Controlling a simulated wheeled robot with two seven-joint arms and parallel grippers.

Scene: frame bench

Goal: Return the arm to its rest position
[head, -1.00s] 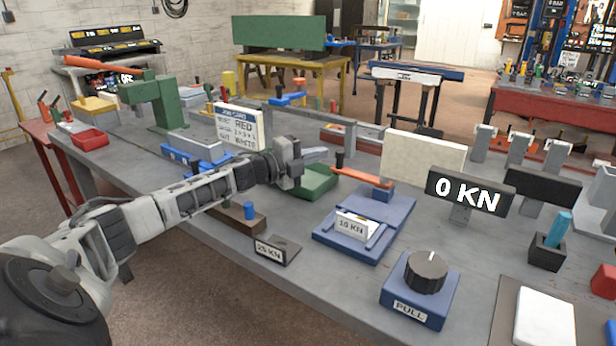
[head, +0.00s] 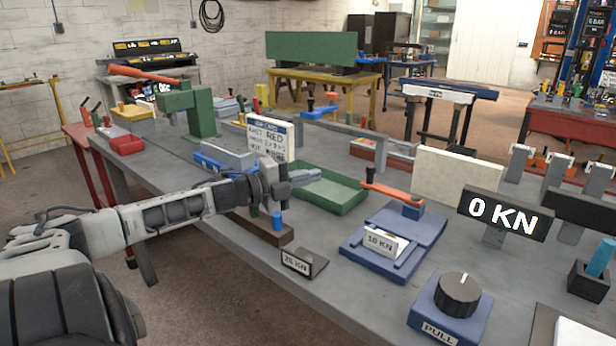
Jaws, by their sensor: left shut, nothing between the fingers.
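My left arm comes in from the left edge of the head view and reaches over the near edge of the grey bench (head: 348,147). My left gripper (head: 308,177) is shut and empty. It is in front of the green tray (head: 345,198) and above the brown block with the blue peg (head: 277,220). It looks clear of the bench top. My right gripper is not in view.
To the right are a blue fixture with an orange lever (head: 393,194) and 10 KN card (head: 385,242), a 20 KN sign (head: 304,262), a PULL knob box (head: 458,295) and a 0 KN display (head: 505,214). Behind stand a job card (head: 268,139) and green press (head: 190,112). The floor at front left is clear.

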